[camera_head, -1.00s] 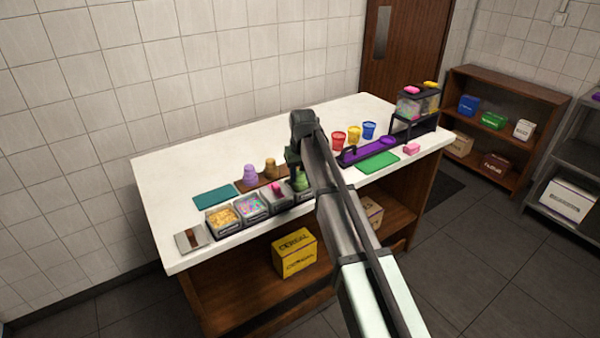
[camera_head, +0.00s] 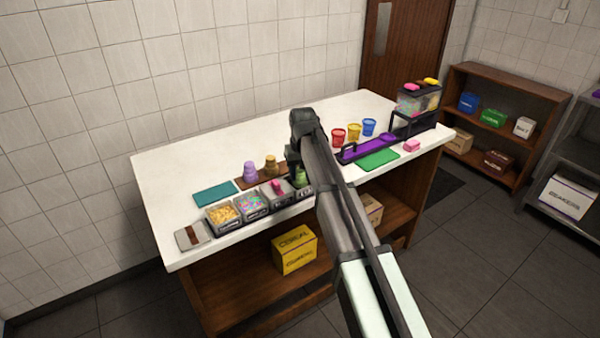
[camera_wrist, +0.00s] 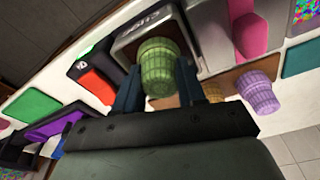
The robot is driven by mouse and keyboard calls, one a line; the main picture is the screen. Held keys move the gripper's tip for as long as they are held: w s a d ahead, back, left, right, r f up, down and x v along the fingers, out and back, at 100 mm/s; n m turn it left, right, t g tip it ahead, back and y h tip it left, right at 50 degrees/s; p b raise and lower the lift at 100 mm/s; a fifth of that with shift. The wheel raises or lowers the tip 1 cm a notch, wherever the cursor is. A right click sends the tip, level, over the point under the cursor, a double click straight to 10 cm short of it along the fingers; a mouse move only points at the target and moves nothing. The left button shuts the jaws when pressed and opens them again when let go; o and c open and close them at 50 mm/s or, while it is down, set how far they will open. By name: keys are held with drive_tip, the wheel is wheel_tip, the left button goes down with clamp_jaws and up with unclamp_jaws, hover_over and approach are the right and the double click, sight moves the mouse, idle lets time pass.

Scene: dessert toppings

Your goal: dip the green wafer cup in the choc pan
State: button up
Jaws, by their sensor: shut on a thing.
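The green wafer cup (camera_wrist: 158,68) is between the two fingertips of my gripper (camera_wrist: 158,90) in the wrist view, and the gripper is shut on it. In the head view the cup (camera_head: 302,178) shows just below my gripper, at the right end of the row of pans. A metal pan (camera_wrist: 200,45) with a label, too unclear to read surely, lies beneath and beside the cup in the wrist view. I cannot tell whether the cup touches the pan's contents. My arm hides part of this pan in the head view.
A pan with a pink item (camera_head: 277,188), a sprinkle pan (camera_head: 252,205) and a yellow-topping pan (camera_head: 222,215) stand to the left. A purple cup (camera_head: 250,171) and a tan cup (camera_head: 270,165) stand behind.

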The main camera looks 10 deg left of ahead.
drive_tip(key=shift+r, duration=0.25)
drive_tip(key=shift+r, duration=1.75)
idle(0.5)
drive_tip(key=shift+r, duration=2.25)
